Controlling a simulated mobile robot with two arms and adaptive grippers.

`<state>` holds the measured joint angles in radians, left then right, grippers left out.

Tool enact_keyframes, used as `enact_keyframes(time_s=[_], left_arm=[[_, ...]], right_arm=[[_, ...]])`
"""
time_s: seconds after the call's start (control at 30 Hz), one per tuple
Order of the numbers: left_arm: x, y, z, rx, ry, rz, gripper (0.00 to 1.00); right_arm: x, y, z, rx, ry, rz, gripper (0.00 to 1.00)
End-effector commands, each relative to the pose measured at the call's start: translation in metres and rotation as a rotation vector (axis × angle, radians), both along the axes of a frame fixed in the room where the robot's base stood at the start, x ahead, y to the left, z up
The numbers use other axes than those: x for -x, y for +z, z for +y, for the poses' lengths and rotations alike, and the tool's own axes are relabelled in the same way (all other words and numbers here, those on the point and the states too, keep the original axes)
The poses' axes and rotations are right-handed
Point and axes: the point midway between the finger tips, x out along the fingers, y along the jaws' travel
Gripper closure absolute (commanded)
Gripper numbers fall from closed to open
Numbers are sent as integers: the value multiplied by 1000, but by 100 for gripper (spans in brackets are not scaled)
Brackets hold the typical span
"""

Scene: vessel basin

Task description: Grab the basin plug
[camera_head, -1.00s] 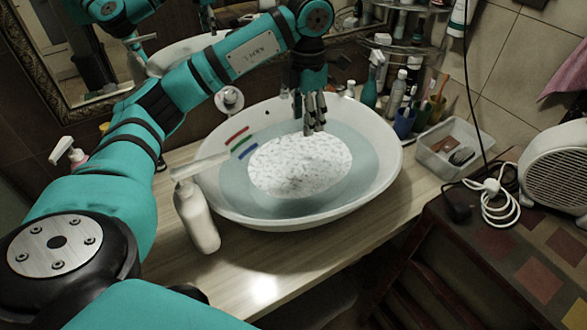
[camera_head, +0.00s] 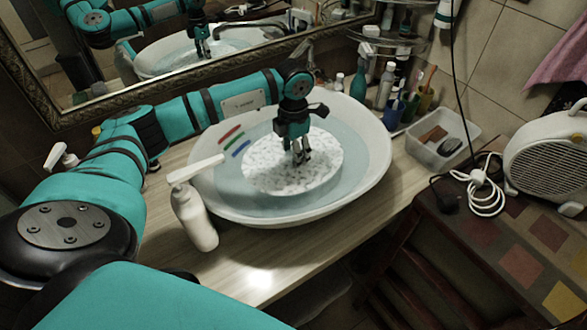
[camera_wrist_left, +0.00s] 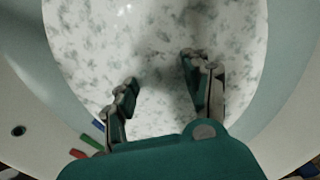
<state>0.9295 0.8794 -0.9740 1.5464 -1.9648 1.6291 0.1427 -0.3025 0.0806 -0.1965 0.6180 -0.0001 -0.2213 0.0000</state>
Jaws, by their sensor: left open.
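The white basin (camera_head: 371,180) holds water, and a large white oval area with grey speckles (camera_head: 265,165) fills its middle. The speckled area also fills much of the left wrist view (camera_wrist_left: 80,50). I cannot make out a plug in either view; the gripper or the speckled surface may hide it. My left gripper (camera_head: 301,158) points down over the speckled area. In the left wrist view its fingers (camera_wrist_left: 163,72) are apart with nothing between them. I cannot tell whether the fingertips touch the surface. My right gripper is not in view.
Red, green and blue strips (camera_head: 234,140) lie on the basin's left inner side. A white pump bottle (camera_head: 195,218) stands at the basin's front left. Bottles and cups (camera_head: 390,100) stand behind right, near a clear tray (camera_head: 443,140). A framed mirror (camera_head: 240,40) is behind.

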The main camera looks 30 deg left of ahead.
Motion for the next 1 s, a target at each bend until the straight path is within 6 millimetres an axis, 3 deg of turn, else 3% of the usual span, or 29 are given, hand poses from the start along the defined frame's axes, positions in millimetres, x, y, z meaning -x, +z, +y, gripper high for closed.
enact_keyframes(time_s=[0.13, 0.3, 0.57, 0.9, 1.0], left_arm=[[5, -20, -3, 0, -1, 6, 52], [4, -40, -2, 0, -1, 3, 52], [3, -44, -2, 0, -1, 1, 52], [3, -43, -2, 0, -1, 1, 97], [3, -43, -2, 0, -1, 1, 100]], right_arm=[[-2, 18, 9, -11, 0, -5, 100], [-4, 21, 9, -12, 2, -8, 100], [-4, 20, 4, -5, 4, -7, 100], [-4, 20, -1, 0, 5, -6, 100], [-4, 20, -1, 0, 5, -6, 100]])
